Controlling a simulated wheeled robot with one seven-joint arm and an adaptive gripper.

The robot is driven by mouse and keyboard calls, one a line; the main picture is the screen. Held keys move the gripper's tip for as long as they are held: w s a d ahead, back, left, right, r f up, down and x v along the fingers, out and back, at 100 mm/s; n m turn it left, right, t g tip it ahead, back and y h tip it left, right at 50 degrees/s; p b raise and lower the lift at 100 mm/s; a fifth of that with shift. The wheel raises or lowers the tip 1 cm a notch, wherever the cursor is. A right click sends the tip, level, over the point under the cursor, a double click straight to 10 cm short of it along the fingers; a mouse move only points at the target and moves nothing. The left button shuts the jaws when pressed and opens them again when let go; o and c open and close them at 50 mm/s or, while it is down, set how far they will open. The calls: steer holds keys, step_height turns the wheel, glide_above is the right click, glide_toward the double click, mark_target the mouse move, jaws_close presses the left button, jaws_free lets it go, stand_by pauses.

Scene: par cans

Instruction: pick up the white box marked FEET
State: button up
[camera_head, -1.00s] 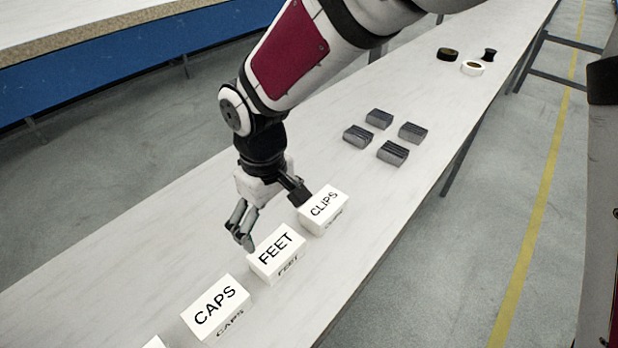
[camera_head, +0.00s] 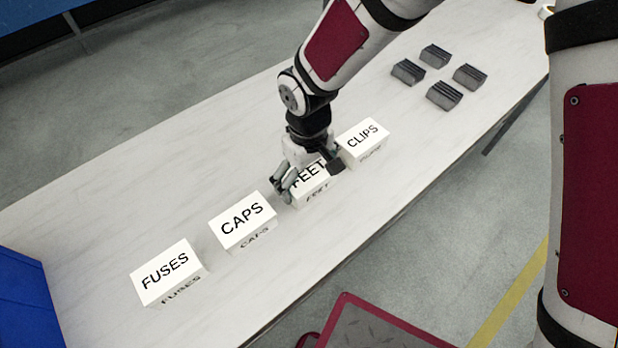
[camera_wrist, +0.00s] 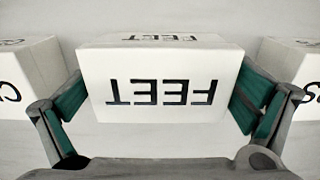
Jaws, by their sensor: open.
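The white box marked FEET (camera_head: 311,188) stands on the long table between the CAPS and CLIPS boxes, partly hidden by my gripper in the head view. In the wrist view the FEET box (camera_wrist: 160,85) fills the middle, its lettering upside down. My gripper (camera_head: 310,180) is open and low at the box, with one finger on each side of it. The wrist view shows the green-padded fingers (camera_wrist: 160,108) at the left and right ends of the box. I cannot tell whether either pad touches it.
The CAPS box (camera_head: 243,222) and FUSES box (camera_head: 168,271) stand to the left, the CLIPS box (camera_head: 362,142) close on the right. Several dark grey blocks (camera_head: 444,95) sit farther right on the table (camera_head: 130,200). Bare table lies behind the row.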

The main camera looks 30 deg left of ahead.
steer(key=c, duration=0.9)
steer(key=shift+c, duration=0.2)
